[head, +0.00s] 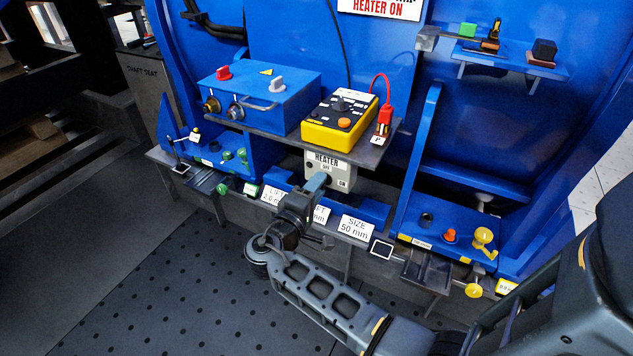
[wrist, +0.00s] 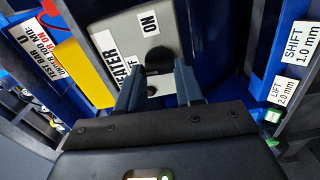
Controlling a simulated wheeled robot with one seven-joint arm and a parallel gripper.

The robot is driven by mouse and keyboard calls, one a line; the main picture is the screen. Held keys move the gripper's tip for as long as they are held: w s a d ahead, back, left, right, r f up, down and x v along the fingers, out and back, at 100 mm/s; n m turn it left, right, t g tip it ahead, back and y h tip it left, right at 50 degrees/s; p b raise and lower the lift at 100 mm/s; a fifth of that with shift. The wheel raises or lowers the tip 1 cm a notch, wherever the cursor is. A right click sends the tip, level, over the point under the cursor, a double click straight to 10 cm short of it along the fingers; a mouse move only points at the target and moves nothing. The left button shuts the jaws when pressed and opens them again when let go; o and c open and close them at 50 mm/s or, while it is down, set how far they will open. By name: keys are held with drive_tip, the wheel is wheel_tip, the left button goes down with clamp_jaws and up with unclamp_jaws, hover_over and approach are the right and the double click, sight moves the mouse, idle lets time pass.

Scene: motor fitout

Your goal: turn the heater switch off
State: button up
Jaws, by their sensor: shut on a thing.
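The heater switch box (head: 343,173) is a light grey box under the shelf edge, labelled HEATER, with OFF at the top and ON at the lower right. In the wrist view the grey box (wrist: 178,24) fills the upper middle, with its ON label at the top. A dark switch knob (wrist: 158,62) sticks out of its face between my fingertips. My gripper (head: 322,183) is at the face of the box, shut on the knob. The fingers show in the wrist view (wrist: 158,82), one on each side of the knob. The knob's pointing direction is hidden.
A yellow tester (head: 328,139) with a red lead and a blue box (head: 290,115) stand on the shelf above. A white SIZE 50 mm label (head: 356,228) and blue fixtures lie close below and beside. A sign (head: 378,8) above reads HEATER ON.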

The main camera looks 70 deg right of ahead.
drive_tip(key=shift+n, duration=0.5)
drive_tip(key=o, duration=1)
drive_tip(key=shift+o, duration=0.2)
drive_tip(key=a, duration=0.8)
drive_tip(key=shift+w, duration=0.25)
